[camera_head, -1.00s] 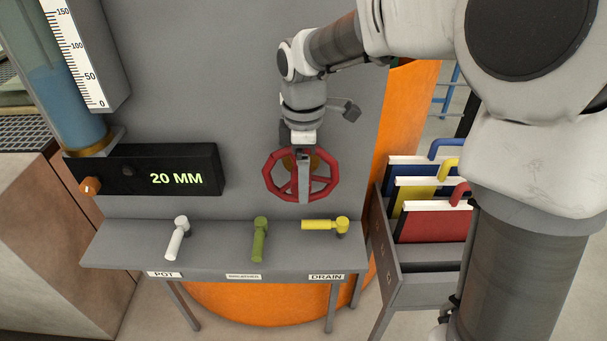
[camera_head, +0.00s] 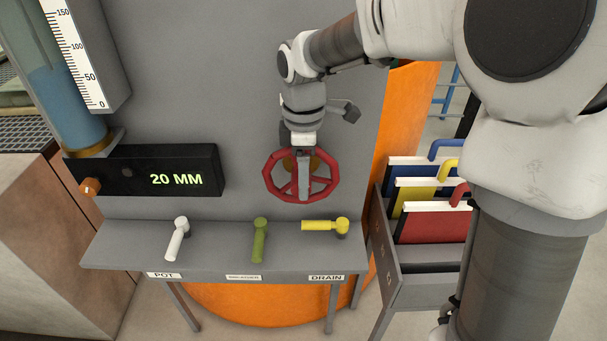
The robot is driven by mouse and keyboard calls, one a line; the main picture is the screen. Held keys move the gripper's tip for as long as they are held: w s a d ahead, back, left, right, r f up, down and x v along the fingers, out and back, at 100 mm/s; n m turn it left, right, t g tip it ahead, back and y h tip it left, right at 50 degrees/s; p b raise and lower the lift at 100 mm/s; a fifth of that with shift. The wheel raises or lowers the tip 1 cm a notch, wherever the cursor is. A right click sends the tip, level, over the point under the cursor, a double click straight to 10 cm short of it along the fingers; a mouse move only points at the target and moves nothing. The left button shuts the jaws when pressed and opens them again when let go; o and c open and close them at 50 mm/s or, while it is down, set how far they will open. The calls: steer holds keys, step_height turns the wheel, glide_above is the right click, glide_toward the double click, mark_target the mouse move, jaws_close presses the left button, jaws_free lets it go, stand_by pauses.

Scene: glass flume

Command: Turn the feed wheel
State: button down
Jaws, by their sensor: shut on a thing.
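The red feed wheel (camera_head: 330,177) is a spoked ring on the grey upright panel, with a brass-coloured hub behind it. My gripper (camera_head: 304,190) comes down from above in front of the wheel. It is shut on the wheel, with its fingers over the middle and lower part of the ring. The fingers hide part of the spokes and hub, so the exact part they grip is hard to tell.
A black display (camera_head: 176,180) reads 20 MM. Below the wheel, a grey shelf (camera_head: 205,255) carries a white lever (camera_head: 177,240), a green lever (camera_head: 260,240) and a yellow lever (camera_head: 320,225). A rack (camera_head: 430,285) with coloured, handled plates stands at the right. A blue-filled gauge tube (camera_head: 68,100) stands at left.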

steer(key=shift+d+y, duration=0.1)
steer(key=shift+y, duration=0.2)
steer(key=shift+d+y, duration=0.1)
steer(key=shift+y, duration=0.4)
steer(key=shift+d+f+y, duration=0.1)
steer(key=shift+f+y, duration=0.05)
steer(key=shift+y, duration=0.65)
steer(key=y+b, duration=0.2)
steer(key=f+y+b, duration=0.1)
steer(key=b, duration=0.1)
steer(key=shift+d+y, duration=0.15)
steer(key=shift+y, duration=0.25)
steer(key=y+b, duration=0.1)
steer(key=b, duration=0.1)
steer(key=y+b, duration=0.1)
steer(key=b, duration=0.2)
steer(key=y+b, duration=0.2)
steer(key=shift+f, duration=0.25)
steer(key=y+b, duration=0.2)
steer(key=b, duration=0.1)
steer(key=shift+r+y+b, duration=0.15)
steer(key=shift+y+b, duration=0.35)
steer(key=shift+b, duration=0.5)
steer(key=shift+r, duration=0.1)
